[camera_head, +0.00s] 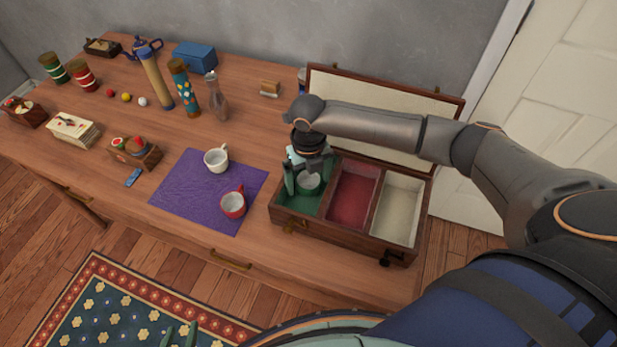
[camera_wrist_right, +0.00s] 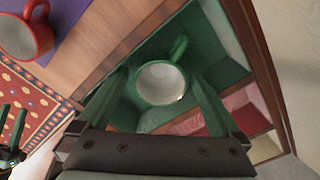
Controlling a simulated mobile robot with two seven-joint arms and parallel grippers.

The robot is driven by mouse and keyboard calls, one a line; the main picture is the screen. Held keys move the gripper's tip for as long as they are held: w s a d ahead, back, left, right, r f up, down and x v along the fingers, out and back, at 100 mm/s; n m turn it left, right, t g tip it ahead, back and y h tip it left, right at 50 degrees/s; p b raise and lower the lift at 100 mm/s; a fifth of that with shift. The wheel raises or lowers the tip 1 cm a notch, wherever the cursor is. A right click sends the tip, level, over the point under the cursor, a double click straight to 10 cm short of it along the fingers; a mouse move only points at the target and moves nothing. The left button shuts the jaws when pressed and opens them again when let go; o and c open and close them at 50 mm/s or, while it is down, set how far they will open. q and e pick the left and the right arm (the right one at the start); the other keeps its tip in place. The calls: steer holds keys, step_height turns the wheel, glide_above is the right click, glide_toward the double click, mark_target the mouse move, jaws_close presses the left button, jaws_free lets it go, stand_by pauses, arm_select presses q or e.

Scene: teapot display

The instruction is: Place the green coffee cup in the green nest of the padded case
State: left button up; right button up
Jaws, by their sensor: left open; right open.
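The green coffee cup (camera_head: 308,182) sits in the green nest (camera_head: 293,204) at the left end of the padded case (camera_head: 345,234). In the right wrist view the cup (camera_wrist_right: 160,84) shows its white inside facing up and its green handle toward the top right. My right gripper (camera_head: 305,187) reaches down into the green nest. Its open fingers (camera_wrist_right: 158,78) stand on either side of the cup, apart from it as far as I can tell. My left gripper (camera_head: 180,337) is open and empty at the bottom edge, over the rug.
The case's open lid (camera_head: 385,110) stands behind it. Red (camera_head: 352,198) and cream (camera_head: 397,212) nests beside the green one are empty. A white cup (camera_head: 215,160) and a red cup (camera_head: 233,204) stand on a purple cloth (camera_head: 185,190). Bottles and boxes fill the table's left back.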

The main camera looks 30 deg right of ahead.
mark_target(308, 188)
step_height(308, 188, up, 13)
steer(key=shift+f+p, duration=0.2)
steer(key=shift+p, duration=0.15)
